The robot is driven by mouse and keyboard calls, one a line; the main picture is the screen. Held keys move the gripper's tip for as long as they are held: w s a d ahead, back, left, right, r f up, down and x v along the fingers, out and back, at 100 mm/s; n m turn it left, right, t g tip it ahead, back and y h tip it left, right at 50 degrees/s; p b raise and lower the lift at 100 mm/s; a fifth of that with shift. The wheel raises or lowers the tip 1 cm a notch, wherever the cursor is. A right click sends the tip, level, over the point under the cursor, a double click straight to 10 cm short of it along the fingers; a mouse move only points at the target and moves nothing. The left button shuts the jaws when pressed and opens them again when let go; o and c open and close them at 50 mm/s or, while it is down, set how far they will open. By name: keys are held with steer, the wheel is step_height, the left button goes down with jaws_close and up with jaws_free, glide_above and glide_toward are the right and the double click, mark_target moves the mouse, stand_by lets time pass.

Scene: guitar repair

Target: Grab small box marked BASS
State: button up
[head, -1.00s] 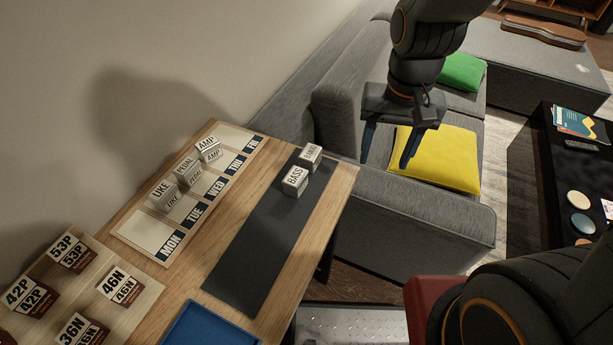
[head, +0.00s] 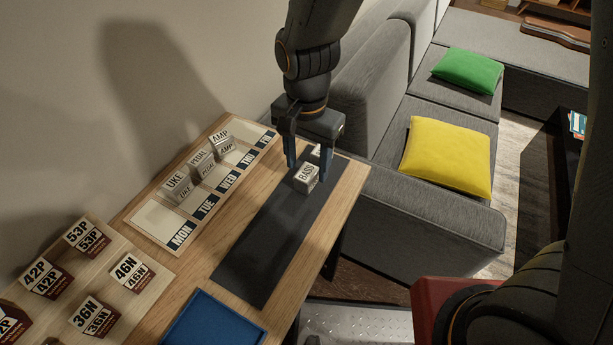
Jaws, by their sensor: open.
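The small white box marked BASS (head: 305,179) stands on the dark mat (head: 262,240) on the wooden table, near the table's far right end. My gripper (head: 308,166) is open, pointing down, with its fingers by the BASS box. One finger shows to the box's left and one to its right; I cannot tell whether they touch it. A second small box (head: 318,150) stands just behind the BASS box and is mostly hidden by my gripper.
A weekday board (head: 153,222) to the left holds the UKE (head: 178,184), PEDAL (head: 202,163) and AMP (head: 222,142) boxes. Several numbered boxes stand on a board at lower left. A blue tray (head: 213,325) lies at the front. A grey sofa (head: 420,215) stands beside the table.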

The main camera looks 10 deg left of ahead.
mark_target(306, 172)
steer(key=shift+f+p, duration=0.3)
steer(key=shift+f, duration=1.6)
steer(key=c, duration=1.2)
